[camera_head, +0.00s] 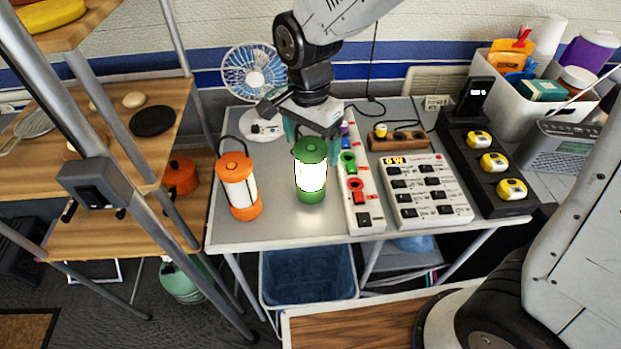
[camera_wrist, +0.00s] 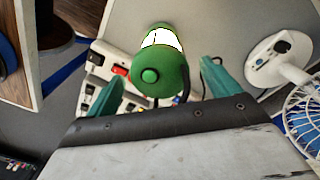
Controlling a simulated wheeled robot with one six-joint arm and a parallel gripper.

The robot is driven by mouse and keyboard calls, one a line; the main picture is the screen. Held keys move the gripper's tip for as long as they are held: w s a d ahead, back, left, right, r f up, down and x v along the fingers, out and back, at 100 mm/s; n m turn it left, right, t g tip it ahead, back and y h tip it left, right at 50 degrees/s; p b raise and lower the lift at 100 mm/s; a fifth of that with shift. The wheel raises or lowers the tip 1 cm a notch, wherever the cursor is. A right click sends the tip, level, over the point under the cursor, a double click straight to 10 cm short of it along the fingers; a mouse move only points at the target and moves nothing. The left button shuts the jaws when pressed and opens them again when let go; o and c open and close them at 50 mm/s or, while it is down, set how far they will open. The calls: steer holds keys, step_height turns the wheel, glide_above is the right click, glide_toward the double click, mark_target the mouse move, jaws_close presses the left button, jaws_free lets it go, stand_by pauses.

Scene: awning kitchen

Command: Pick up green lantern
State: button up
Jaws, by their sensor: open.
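The green lantern (camera_head: 310,172) stands upright on the grey table, lit white in its middle, just right of an orange lantern. My gripper (camera_head: 312,130) is above and just behind its top in the head view, fingers pointing down. In the wrist view the lantern's green cap (camera_wrist: 158,72) lies between and beyond the two teal fingertips of my gripper (camera_wrist: 165,85). The fingers are spread apart, and I see no contact with the lantern. The fingertips are partly hidden behind the lantern in the head view.
The orange lantern (camera_head: 238,187) stands close on the left. A power strip (camera_head: 363,185) lies close on the right, with a switch panel (camera_head: 428,190) beyond. A fan (camera_head: 255,75) stands behind left. The table's front edge is near the lanterns, with a blue bin (camera_head: 307,277) below.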

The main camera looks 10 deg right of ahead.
steer(key=shift+c, duration=0.3)
steer(key=shift+r, duration=0.1)
steer(key=c, duration=1.7)
